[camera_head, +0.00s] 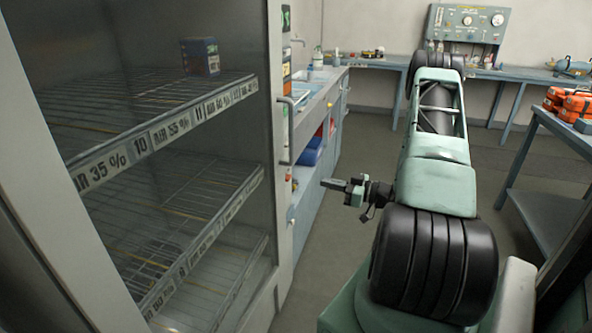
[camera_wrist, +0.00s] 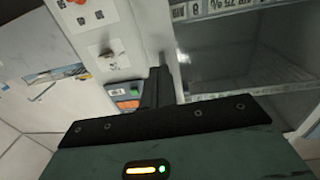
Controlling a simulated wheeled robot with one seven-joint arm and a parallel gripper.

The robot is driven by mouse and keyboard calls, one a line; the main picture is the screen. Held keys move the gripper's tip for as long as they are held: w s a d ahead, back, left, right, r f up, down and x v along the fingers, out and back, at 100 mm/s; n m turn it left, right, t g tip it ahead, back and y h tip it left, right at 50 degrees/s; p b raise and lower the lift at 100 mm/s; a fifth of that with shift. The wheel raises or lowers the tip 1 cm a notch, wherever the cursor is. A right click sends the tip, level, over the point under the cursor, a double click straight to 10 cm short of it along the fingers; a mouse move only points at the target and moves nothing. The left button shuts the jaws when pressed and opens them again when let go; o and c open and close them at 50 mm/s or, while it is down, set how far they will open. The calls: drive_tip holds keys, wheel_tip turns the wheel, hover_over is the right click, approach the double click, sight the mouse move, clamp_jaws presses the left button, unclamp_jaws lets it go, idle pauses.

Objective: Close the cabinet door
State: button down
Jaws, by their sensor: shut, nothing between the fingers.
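The cabinet (camera_head: 281,215) stands at the left in the head view, tall and grey, with labelled wire shelves (camera_head: 150,140) showing inside. A vertical bar handle (camera_head: 287,130) is on its right upright. I cannot tell how far the door stands from its frame. My gripper (camera_head: 326,184) is shut and empty, to the right of the upright and lower than the handle, pointing left, apart from it. In the wrist view my shut fingers (camera_wrist: 157,88) show dark in front of a pale panel (camera_wrist: 105,45) with a lock, and shelves (camera_wrist: 245,12) show at the right.
A dark box (camera_head: 200,57) sits on the top shelf. A blue-grey counter (camera_head: 325,105) with a sink runs behind the cabinet. A table (camera_head: 560,130) with orange cases (camera_head: 570,103) is at the right. Bare floor (camera_head: 365,150) lies between counter and arm.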

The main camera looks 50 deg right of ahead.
sight(280, 173)
drive_tip(key=p+x, duration=0.3)
drive_tip(key=x, duration=1)
drive_tip(key=shift+w, duration=0.25)
drive_tip(key=shift+w+a+f, duration=0.1)
